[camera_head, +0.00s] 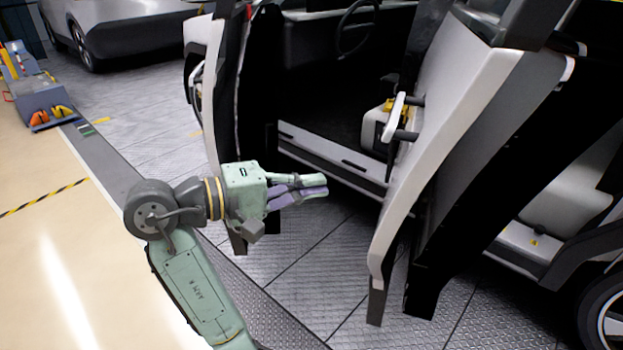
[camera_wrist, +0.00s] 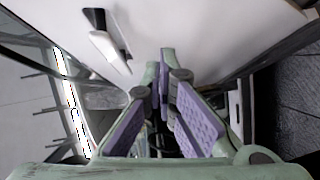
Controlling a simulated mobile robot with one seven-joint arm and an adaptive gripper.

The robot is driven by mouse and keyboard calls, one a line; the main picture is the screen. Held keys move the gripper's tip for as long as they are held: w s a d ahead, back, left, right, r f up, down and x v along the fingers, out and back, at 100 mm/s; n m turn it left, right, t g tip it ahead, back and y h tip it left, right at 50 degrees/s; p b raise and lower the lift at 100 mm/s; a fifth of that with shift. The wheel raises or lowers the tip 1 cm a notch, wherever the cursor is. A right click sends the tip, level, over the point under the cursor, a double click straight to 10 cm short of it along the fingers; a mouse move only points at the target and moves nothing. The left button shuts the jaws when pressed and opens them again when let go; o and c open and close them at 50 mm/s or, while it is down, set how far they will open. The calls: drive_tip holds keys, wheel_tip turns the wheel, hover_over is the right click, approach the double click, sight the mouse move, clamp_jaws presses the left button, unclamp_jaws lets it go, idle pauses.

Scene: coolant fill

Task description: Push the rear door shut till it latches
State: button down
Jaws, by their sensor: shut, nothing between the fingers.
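The rear door (camera_head: 455,140) stands open in the right half of the head view, a white and grey panel with dark edges. Its handle (camera_head: 395,118) sticks out on its left side. My gripper (camera_head: 318,186) is shut and empty, with its green and purple fingers pointing right toward the door. In the head view a gap shows between the fingertips and the door. In the wrist view the shut fingers (camera_wrist: 164,62) lie in front of a white panel (camera_wrist: 215,35) with a black and white handle (camera_wrist: 105,40); contact cannot be told there.
The open front door (camera_head: 215,85) stands just behind and left of my gripper. The car's sill (camera_head: 330,158) and dark cabin lie beyond. A rear wheel (camera_head: 605,315) is at the lower right. A blue-grey tool bin (camera_head: 40,100) stands at the far left. The metal floor (camera_head: 310,260) below is clear.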

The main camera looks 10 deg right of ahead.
approach(393, 182)
drive_tip(key=w+d, duration=0.1)
drive_tip(key=w, duration=0.2)
drive_tip(key=shift+s+d+f+p, duration=0.1)
drive_tip(key=shift+s+d+p, duration=0.15)
drive_tip(key=shift+d, duration=0.35)
drive_tip(key=shift+s+d+f+p, duration=0.1)
drive_tip(key=shift+s+d+p, duration=0.15)
drive_tip(key=shift+d, duration=0.3)
drive_tip(key=shift+s+d+f+p, duration=0.1)
drive_tip(key=shift+s+d+p, duration=0.1)
drive_tip(key=shift+d, duration=0.4)
drive_tip(key=shift+d, duration=0.1)
